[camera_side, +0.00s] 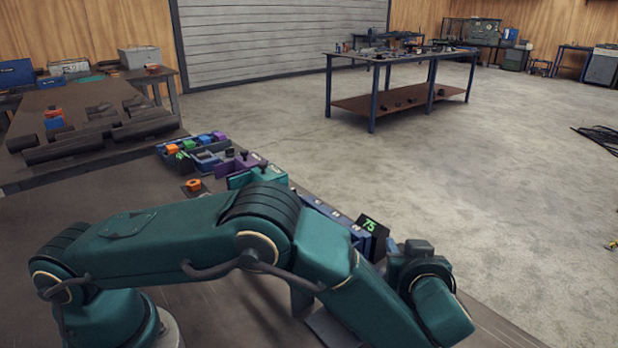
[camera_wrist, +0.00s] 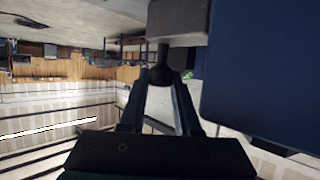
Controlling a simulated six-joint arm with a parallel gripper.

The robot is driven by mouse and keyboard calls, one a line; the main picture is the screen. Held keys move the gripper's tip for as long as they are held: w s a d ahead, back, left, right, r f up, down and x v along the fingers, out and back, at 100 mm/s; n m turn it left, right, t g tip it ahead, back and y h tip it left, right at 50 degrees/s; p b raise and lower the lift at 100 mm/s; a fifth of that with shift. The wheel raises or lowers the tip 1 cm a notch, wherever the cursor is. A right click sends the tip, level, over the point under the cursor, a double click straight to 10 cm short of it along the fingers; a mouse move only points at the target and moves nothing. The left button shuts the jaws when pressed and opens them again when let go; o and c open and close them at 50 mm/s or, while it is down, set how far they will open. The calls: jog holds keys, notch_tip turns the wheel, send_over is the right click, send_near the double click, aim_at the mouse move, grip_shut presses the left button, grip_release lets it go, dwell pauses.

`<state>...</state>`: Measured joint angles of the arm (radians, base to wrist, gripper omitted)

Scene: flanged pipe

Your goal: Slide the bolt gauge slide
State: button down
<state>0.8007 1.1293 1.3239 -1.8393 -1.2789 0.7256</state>
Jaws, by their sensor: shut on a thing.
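In the wrist view, my gripper (camera_wrist: 160,80) has its two dark fingers shut on a dark round knob (camera_wrist: 161,74). The knob sits on a short dark stem under a grey block (camera_wrist: 178,22), apparently the bolt gauge slide. A large dark blue body (camera_wrist: 265,75) fills the right of that view beside the grey block. In the side view, a blue bar (camera_side: 333,219), apparently the gauge, carries a black display (camera_side: 372,232) with green digits reading 75. My arm hides the gripper, the knob and much of the bar there.
A teal block (camera_side: 258,176) and a purple block (camera_side: 238,163) stand behind my arm. Beyond them is a tray (camera_side: 165,152) with several coloured parts. An orange nut (camera_side: 194,185) lies on the workbench (camera_side: 100,190). The floor to the right is open.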

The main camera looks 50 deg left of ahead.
jog(key=shift+w, duration=0.1)
jog(key=shift+w+r, duration=0.1)
jog(key=shift+w, duration=1.15)
jog(key=c, duration=0.6)
grip_release()
jog(key=v, duration=0.5)
jog(key=shift+s+d, duration=0.1)
